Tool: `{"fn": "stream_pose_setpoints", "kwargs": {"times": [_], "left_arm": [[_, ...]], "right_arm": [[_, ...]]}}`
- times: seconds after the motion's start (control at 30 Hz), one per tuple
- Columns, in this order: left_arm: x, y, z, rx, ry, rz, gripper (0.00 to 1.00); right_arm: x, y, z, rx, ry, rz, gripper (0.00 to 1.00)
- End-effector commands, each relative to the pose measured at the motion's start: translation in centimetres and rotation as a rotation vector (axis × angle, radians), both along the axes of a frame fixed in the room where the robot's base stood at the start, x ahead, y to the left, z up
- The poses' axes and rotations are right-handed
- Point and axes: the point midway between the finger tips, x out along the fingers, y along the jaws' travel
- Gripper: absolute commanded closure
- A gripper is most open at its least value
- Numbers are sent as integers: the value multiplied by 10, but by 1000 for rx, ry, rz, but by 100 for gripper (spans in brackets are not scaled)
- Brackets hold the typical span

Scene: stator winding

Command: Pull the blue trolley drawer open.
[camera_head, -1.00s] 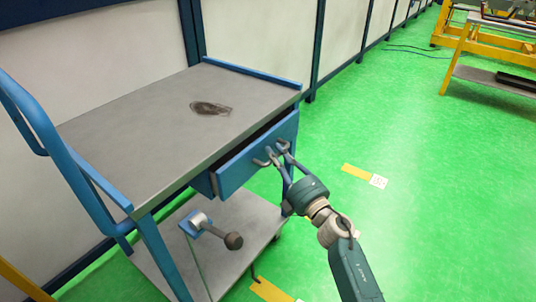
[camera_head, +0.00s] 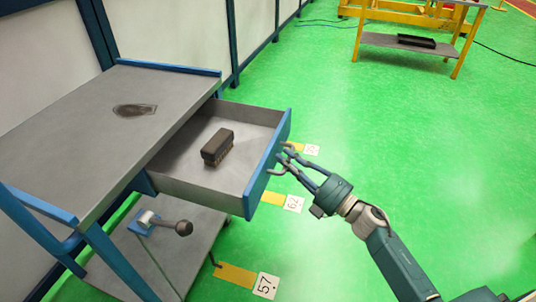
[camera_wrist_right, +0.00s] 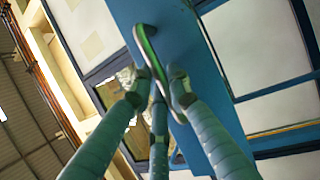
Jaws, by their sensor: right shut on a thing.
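The blue trolley drawer (camera_head: 262,181) stands well out from under the grey trolley top (camera_head: 60,135), its inside showing. My right gripper (camera_head: 284,162) is at the drawer's front, its fingers shut on the handle. In the right wrist view the fingers (camera_wrist_right: 160,88) close around the handle (camera_wrist_right: 150,55), a curved bar on the blue drawer front (camera_wrist_right: 185,45). My left gripper is not in view.
A dark brush-like block (camera_head: 217,146) lies in the drawer. A lower shelf (camera_head: 195,235) with a small knobbed part (camera_head: 168,224) is under the top. Green floor right of the drawer is free, with numbered floor marks. A yellow-framed bench (camera_head: 410,45) stands at the back.

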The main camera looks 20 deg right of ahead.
Motion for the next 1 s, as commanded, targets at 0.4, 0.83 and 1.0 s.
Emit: {"fn": "stream_pose_setpoints", "kwargs": {"times": [0.4,0.83,1.0], "left_arm": [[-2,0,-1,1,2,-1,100],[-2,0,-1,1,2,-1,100],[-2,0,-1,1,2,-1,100]], "right_arm": [[-16,-19,-2,0,3,6,100],[-16,-19,-2,0,3,5,63],[-16,-19,-1,0,2,2,63]]}}
